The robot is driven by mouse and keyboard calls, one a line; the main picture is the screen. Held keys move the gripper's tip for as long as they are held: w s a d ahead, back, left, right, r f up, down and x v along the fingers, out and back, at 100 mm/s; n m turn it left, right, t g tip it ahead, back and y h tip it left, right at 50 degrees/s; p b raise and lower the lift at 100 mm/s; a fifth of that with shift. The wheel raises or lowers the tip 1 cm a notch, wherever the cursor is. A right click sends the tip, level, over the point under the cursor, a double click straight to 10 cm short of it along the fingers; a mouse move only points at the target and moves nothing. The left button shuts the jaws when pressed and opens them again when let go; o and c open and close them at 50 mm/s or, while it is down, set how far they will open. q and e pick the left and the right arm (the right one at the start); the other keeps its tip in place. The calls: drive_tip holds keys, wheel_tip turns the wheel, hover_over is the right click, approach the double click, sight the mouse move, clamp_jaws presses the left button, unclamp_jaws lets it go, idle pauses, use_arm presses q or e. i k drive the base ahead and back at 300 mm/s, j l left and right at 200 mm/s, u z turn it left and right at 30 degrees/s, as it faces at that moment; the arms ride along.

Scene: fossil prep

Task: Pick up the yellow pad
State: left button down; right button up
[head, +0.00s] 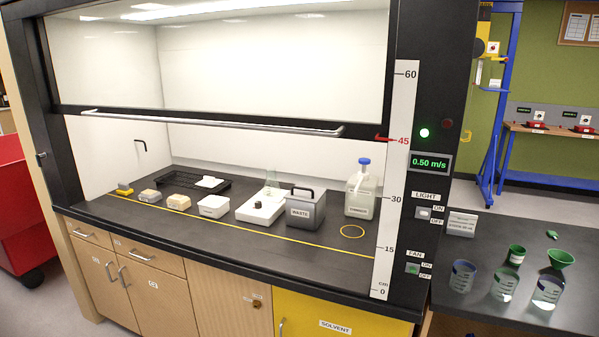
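A small yellow item (124,191) with a grey part on top sits at the far left of the fume hood's dark work surface, behind the yellow line. It is the only small loose yellow thing I make out on the surface, and it is too small to tell for sure that it is the pad. Neither of my grippers shows in the head view.
The glass sash's bar (215,123) crosses above the opening. A black tray (170,181) lies behind. The front strip is clear.

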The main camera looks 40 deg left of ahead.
sight(125, 189)
drive_tip(key=u, duration=2.3)
drive_tip(key=i+j, duration=1.5)
drive_tip(key=i+j+z, duration=0.05)
